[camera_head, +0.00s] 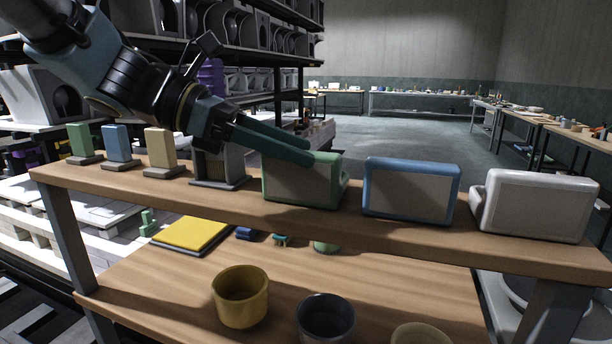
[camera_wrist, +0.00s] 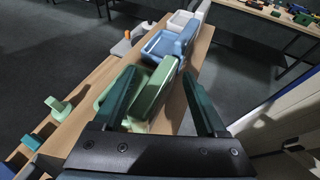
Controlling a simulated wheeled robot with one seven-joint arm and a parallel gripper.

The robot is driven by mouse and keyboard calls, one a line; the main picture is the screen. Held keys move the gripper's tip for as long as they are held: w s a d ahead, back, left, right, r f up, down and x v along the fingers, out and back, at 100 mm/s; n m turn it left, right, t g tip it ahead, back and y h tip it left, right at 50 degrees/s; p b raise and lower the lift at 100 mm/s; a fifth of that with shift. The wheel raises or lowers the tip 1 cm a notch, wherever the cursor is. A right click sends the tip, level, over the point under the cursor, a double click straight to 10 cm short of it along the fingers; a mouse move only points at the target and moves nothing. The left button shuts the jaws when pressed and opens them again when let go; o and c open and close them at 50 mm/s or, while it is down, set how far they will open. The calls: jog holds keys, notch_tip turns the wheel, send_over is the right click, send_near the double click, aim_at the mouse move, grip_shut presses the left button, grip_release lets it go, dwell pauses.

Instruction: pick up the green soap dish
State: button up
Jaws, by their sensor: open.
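In the wrist view the green soap dish (camera_wrist: 153,94) shows between the two spread fingers of my gripper (camera_wrist: 160,76), nearer the left one. The gripper is open and holds nothing. The left finger hides part of the dish there.
A blue dish (camera_head: 411,190) and a white dish (camera_head: 535,206) stand to the right on the same shelf (camera_head: 440,230). A grey stand (camera_head: 219,167) and several small upright blocks are to the left. A yellow cup (camera_head: 240,297) and a dark cup (camera_head: 325,320) sit on the lower shelf.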

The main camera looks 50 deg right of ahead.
grip_shut()
dwell(0.6)
dwell(0.8)
